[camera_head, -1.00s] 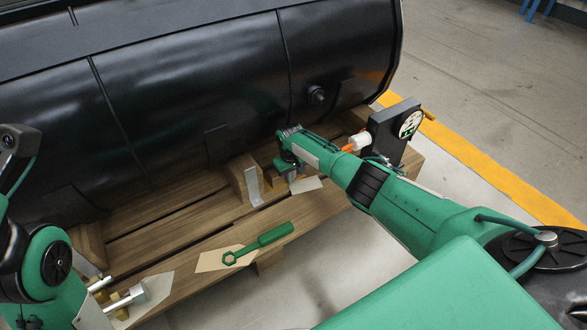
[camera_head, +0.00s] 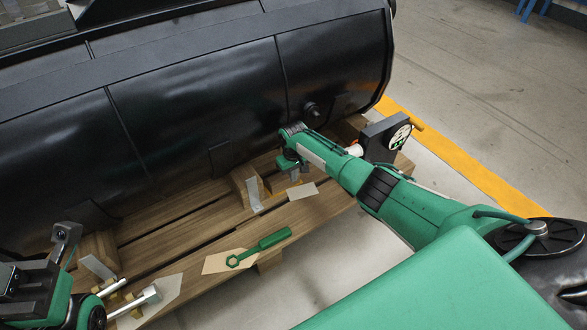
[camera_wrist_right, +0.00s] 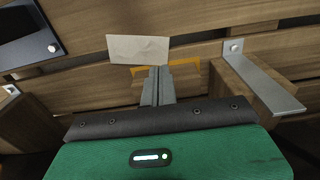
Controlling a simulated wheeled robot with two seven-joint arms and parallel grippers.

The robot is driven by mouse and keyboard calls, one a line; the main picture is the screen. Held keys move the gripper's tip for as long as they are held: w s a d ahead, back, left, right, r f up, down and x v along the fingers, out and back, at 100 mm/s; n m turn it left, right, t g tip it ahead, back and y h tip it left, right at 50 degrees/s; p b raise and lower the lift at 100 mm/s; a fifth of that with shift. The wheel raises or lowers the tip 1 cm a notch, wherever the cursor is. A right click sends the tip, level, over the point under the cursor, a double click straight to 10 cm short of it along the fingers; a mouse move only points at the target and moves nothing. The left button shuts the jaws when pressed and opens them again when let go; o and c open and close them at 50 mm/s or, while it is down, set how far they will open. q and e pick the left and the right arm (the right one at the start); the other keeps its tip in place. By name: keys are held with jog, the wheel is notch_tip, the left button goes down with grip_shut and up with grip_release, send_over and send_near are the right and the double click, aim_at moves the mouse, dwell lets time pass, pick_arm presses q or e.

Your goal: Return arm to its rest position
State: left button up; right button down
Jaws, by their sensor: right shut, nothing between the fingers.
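My right arm reaches in from the right in the head view. Its gripper (camera_head: 294,172) is low over the wooden pallet, small and partly hidden by the wrist. In the right wrist view its two grey fingers (camera_wrist_right: 158,86) are shut together with nothing between them, in front of an orange-yellow edged item and a pale card (camera_wrist_right: 138,49). My left arm (camera_head: 40,295) shows at the lower left of the head view; its fingers cannot be made out. A green ring-ended tool (camera_head: 262,246) lies on a pale tag on the pallet.
A big black drum (camera_head: 200,110) fills the back. A wooden block with a metal bracket (camera_head: 253,193) is left of my right gripper; a dark box with a dial (camera_head: 385,138) is behind my right forearm. Floor (camera_head: 480,90) is clear at right.

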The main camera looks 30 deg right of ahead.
jog(key=shift+r, duration=0.6)
jog(key=shift+f, duration=0.1)
